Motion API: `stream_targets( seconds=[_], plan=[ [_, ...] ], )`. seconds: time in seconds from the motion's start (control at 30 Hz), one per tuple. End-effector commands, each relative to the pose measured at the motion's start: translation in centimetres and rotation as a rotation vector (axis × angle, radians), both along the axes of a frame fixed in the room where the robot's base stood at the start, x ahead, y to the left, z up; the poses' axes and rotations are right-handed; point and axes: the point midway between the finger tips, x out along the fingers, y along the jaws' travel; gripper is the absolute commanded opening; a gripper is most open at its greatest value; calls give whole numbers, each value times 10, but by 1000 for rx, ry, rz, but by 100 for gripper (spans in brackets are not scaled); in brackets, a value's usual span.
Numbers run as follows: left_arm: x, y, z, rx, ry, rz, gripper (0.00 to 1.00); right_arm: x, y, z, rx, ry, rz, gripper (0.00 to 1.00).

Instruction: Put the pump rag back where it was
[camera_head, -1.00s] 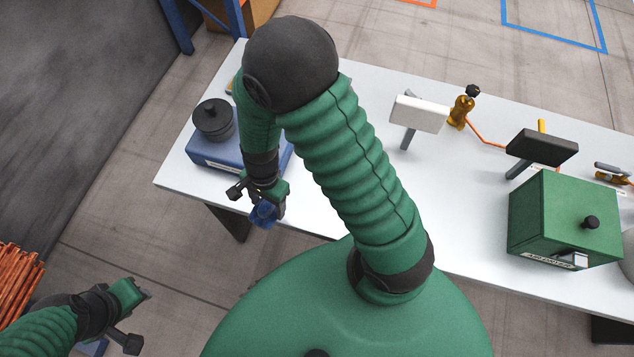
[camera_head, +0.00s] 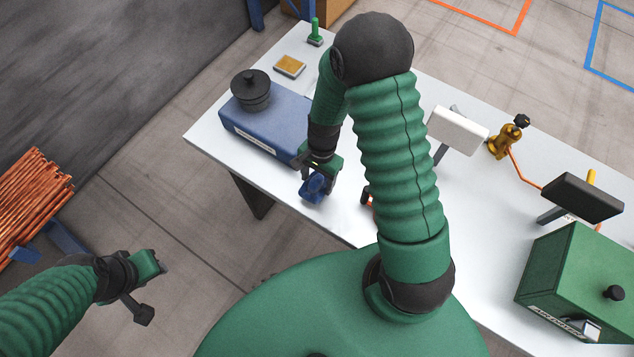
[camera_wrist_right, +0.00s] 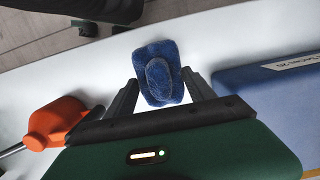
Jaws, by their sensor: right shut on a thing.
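The pump rag is a small folded blue cloth (camera_head: 314,190). It also shows in the right wrist view (camera_wrist_right: 160,68), bunched between the two fingers. My right gripper (camera_head: 318,176) is shut on it, over the front part of the white table, just right of the blue box's near corner. I cannot tell whether the rag touches the table. My left gripper (camera_head: 150,287) is open and empty, off the table at the lower left of the head view.
The blue box (camera_head: 270,128) with a black round lidded pot (camera_head: 252,90) stands left of the rag. An orange tool (camera_wrist_right: 55,122) lies on the other side. A green box (camera_head: 575,280) and black panel (camera_head: 582,197) are farther right. My right arm hides some of the table.

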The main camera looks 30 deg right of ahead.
Motion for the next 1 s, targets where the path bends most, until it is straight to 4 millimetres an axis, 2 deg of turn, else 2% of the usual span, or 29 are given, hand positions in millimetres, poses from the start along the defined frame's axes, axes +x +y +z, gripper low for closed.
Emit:
stream_targets(
  seconds=[0.1, 0.2, 0.53, 0.57, 0.7, 1.0],
  plan=[
    [0, 0, 5, 0, 0, 0, 36, -1, 3, -20, -1, 6, 3, 25],
    [0, 0, 6, 0, 0, 0, 36, 0, 6, -30, -4, 4, 3, 25],
    [0, 0, 2, 0, 0, 1, 36, 0, 2, -36, 0, 1, 2, 25],
    [0, 0, 2, 0, 1, 1, 36, 0, 1, -36, 1, 0, 1, 64],
    [0, 0, 3, 0, 0, 1, 36, 0, 0, -36, 2, 1, 1, 82],
    [0, 0, 3, 0, 0, 1, 36, 1, 1, -36, -2, 0, 1, 84]
  ],
)
